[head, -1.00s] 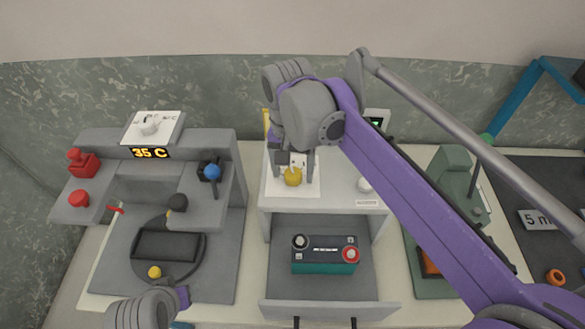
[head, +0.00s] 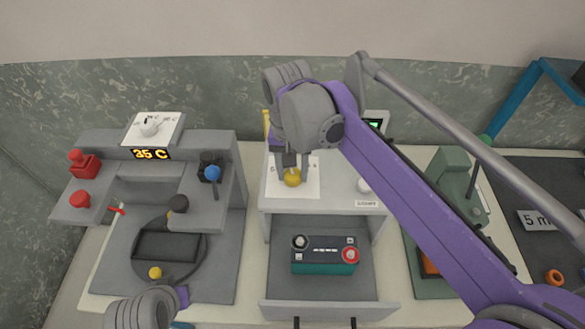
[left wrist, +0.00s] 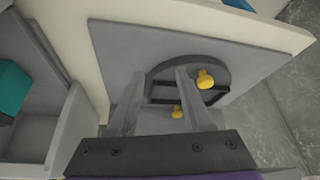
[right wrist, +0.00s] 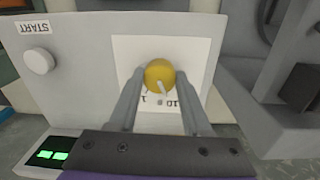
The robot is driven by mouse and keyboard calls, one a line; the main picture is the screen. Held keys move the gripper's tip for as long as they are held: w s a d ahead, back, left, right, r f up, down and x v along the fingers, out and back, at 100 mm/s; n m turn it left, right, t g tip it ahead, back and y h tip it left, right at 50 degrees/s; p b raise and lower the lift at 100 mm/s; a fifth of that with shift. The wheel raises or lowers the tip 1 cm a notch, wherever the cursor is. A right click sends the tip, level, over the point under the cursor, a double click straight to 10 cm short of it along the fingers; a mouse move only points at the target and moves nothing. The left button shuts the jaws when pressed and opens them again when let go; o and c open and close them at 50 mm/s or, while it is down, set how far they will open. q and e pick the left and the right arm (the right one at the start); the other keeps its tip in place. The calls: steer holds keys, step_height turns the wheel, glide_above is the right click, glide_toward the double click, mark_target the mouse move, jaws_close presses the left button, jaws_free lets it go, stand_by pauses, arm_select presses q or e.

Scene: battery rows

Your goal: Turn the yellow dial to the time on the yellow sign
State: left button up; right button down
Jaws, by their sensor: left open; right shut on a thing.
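The yellow dial (head: 292,178) sits on a white panel (head: 313,187) on top of the grey drawer unit. My right gripper (head: 292,172) reaches down over it. In the right wrist view the dial (right wrist: 160,75) is between the two fingers of my right gripper (right wrist: 161,85), which is shut on it. A white pointer mark shows on the dial, and printed numbers show partly beside it. The yellow sign is not clearly visible; a yellow strip (head: 266,124) shows behind my right arm. My left gripper (left wrist: 155,85) is open above the left station, with nothing held.
The drawer unit (head: 330,311) stands open with a teal battery (head: 325,255) inside. A white START button (head: 364,185) is right of the dial. The left station has a 35 C display (head: 149,154), red knobs and a blue-tipped lever (head: 212,172). A green press (head: 455,185) stands right.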

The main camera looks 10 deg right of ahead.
mark_target(291, 175)
arm_select(q)
steer(key=shift+w+r+p, duration=0.15)
steer(key=shift+r+p, duration=0.25)
steer(key=shift+r, duration=0.15)
arm_select(e)
steer(key=n, duration=0.4)
arm_select(q)
steer(key=shift+r, duration=0.3)
arm_select(e)
steer(key=shift+n, duration=1.6)
steer(key=shift+c, duration=1.7)
jaws_free()
arm_select(q)
steer(key=shift+w+r+p, duration=0.25)
steer(key=shift+r+p, duration=0.3)
steer(key=shift+p, duration=0.15)
arm_select(e)
step_height(291, 175, up, 11)
steer(key=shift+a, duration=0.15)
